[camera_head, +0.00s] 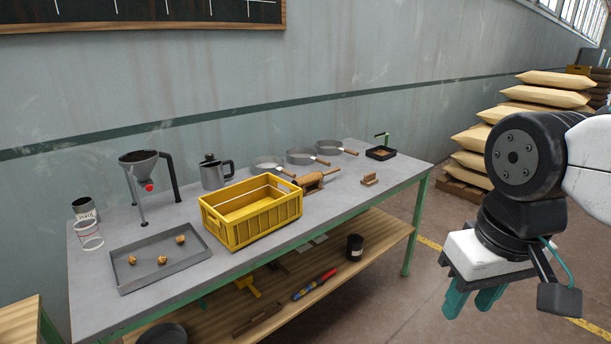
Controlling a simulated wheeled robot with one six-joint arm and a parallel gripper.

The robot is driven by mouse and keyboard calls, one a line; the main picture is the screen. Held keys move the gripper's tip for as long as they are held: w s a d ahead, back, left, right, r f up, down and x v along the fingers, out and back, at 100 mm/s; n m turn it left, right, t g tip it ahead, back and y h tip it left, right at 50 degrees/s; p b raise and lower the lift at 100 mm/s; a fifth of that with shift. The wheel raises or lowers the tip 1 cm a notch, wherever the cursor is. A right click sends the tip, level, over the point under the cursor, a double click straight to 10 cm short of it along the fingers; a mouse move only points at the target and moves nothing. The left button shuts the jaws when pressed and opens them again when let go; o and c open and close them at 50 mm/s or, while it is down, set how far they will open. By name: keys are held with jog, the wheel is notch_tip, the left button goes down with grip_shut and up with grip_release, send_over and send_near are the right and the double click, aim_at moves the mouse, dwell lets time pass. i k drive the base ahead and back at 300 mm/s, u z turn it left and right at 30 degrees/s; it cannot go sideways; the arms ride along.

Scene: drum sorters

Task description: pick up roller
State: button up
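A wooden roller-like piece with a handle (312,180) lies on the grey table, just behind and right of the yellow crate. The crate hides part of its left side, and I cannot tell for sure that it is the roller. My gripper (472,303) hangs at the right of the view, off the table's right end and well apart from this piece. Its two teal fingers point down with a gap between them and hold nothing.
The yellow crate (252,222) stands mid-table. A grey tray (160,276) with wooden bits, a funnel stand (140,165), a metal pot (213,174) and several round pans (330,146) share the tabletop. A lower shelf (375,242) holds tools. Sacks (480,138) are stacked at right.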

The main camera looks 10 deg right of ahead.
aim_at(312, 178)
jog(key=z, duration=0.25)
jog(key=i, duration=0.5)
jog(key=z, duration=0.5)
jog(key=i, duration=1.75)
jog(key=u, duration=0.6)
